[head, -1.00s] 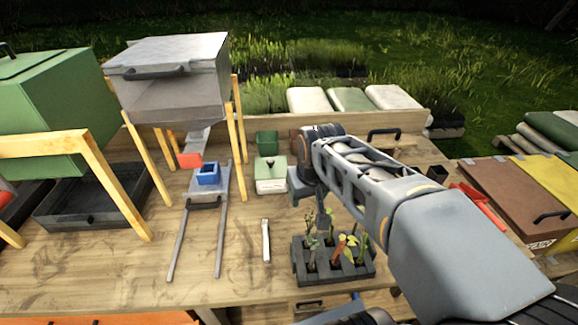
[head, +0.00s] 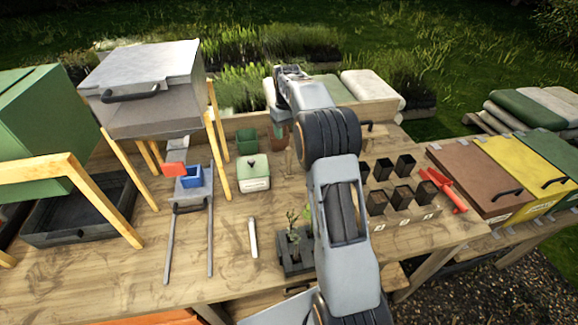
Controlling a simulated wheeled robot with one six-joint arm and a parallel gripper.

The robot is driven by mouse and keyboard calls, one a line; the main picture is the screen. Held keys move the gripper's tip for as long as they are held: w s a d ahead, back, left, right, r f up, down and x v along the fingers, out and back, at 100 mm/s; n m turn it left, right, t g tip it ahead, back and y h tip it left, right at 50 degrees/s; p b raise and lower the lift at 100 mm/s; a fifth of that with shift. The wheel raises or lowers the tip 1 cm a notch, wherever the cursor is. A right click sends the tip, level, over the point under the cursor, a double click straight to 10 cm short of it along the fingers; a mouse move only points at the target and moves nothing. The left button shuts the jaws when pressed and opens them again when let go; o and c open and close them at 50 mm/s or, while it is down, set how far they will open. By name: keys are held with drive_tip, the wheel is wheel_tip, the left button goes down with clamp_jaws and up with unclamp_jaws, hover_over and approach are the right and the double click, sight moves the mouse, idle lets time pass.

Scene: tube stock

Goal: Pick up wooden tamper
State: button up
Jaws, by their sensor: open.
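I cannot make out the wooden tamper for certain. A pale, slim stick-like tool (head: 253,238) lies on the wooden bench in front of the lidded box, and I cannot tell whether it is wood. My arm reaches over the bench to the back edge. My gripper (head: 289,73) is open at its far end, small and partly hidden by the arm, well away from the pale tool. A terracotta pot (head: 278,138) stands beside the arm, partly covered by it. What lies right behind the arm is hidden.
A pale green lidded box (head: 255,177) and a green pot (head: 246,142) stand left of my arm. A dark seedling tray (head: 295,262) is partly behind it. Several black pots (head: 404,165) and a red tool (head: 443,190) are at right.

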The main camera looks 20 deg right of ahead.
sight(288, 148)
wheel_tip(288, 148, down, 6)
drive_tip(key=shift+r+p, duration=0.15)
drive_tip(key=shift+p, duration=0.2)
drive_tip(key=shift+s+d+f+p, duration=0.15)
drive_tip(key=shift+f+p, duration=0.85)
drive_tip(key=shift+f, duration=1.7)
drive_tip(key=c, duration=1)
clamp_jaws()
drive_tip(key=shift+r, duration=0.15)
